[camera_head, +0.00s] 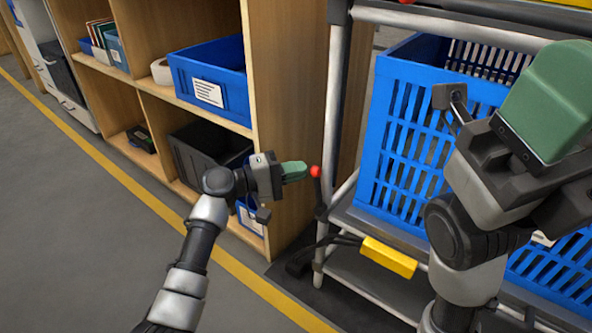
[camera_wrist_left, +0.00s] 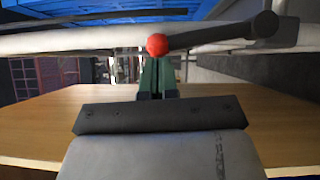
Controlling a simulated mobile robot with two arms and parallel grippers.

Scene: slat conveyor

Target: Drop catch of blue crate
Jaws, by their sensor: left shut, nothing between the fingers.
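A large slatted blue crate (camera_head: 392,130) stands in a metal-framed rack on the right, partly hidden by my right arm. A black lever with a red knob (camera_head: 315,171) is on the rack's left post, at the crate's side. My left gripper (camera_head: 304,170) is shut and empty, its green fingertips pointing at the knob, very close to it. In the left wrist view the red knob (camera_wrist_left: 157,45) is just beyond the fingertips (camera_wrist_left: 157,62); I cannot tell if they touch. My right gripper (camera_head: 550,98) is large at the upper right, with green fingers; its opening is unclear.
A wooden shelf (camera_head: 290,100) with a blue bin (camera_head: 210,80) and a black bin (camera_head: 203,150) stands behind my left gripper. A yellow block (camera_head: 389,257) is low on the rack. Another blue crate (camera_head: 568,270) shows lower right. The grey floor at left is clear.

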